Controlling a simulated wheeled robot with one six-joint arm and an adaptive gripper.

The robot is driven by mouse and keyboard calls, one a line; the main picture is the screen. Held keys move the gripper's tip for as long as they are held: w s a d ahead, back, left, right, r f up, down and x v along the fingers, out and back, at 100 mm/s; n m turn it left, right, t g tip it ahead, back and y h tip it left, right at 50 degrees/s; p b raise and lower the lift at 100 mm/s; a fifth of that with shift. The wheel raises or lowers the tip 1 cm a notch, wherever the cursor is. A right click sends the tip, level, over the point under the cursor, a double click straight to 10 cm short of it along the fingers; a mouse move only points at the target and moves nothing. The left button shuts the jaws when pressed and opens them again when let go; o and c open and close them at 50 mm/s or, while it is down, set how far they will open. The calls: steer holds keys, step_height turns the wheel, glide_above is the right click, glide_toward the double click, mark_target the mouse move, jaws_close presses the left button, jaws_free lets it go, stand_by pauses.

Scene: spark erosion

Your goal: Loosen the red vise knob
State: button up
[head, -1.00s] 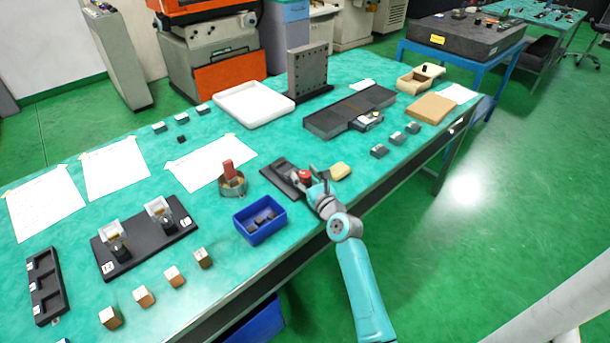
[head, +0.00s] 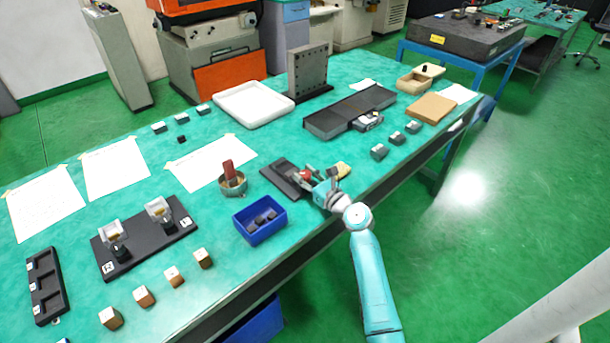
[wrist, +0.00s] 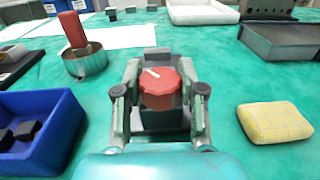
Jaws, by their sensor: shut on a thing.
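The red vise knob (wrist: 161,88) is a round, faceted red knob with a white mark on top, facing me in the wrist view. It sits on the front of a dark grey vise (wrist: 163,122), mostly hidden behind my gripper. My gripper (wrist: 160,100) has one finger on each side of the knob and is shut on it. In the head view the knob (head: 305,174) shows as a small red spot at my gripper (head: 313,178), beside a dark plate (head: 280,172).
A blue bin (wrist: 40,135) with dark blocks stands at the left. A metal cup with a red-handled item (wrist: 84,60) is behind it. A yellow sponge (wrist: 275,122) lies to the right. A white tray (head: 254,104) and a dark block stand farther back.

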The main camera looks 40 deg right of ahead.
mark_target(305, 174)
steer(key=n+y, duration=0.1)
steer(key=y, duration=0.1)
steer(key=n+y, duration=0.2)
steer(key=y, duration=0.1)
steer(key=shift+d+g, duration=0.15)
steer(key=shift+g, duration=0.15)
steer(key=n+g+y, duration=0.1)
steer(key=n+y, duration=0.1)
steer(key=y, duration=0.1)
steer(key=n+g+y, duration=0.2)
steer(key=y, duration=0.1)
steer(key=shift+n, duration=0.4)
steer(key=n+g+y, duration=0.4)
steer(key=g+y, duration=0.1)
steer(key=shift+n+g, duration=0.3)
steer(key=shift+n+g+y, duration=0.7)
steer(key=shift+n+g, duration=0.2)
steer(key=shift+g, duration=0.4)
steer(key=shift+a+f+n+g, duration=0.2)
steer(key=shift+n+g, duration=0.2)
steer(key=shift+g, duration=0.2)
steer(key=o, duration=1.2)
steer(key=shift+c, duration=0.2)
steer(key=shift+r, duration=0.1)
steer(key=shift+r, duration=0.1)
step_height(305, 174, up, 10)
steer(key=shift+f, duration=0.1)
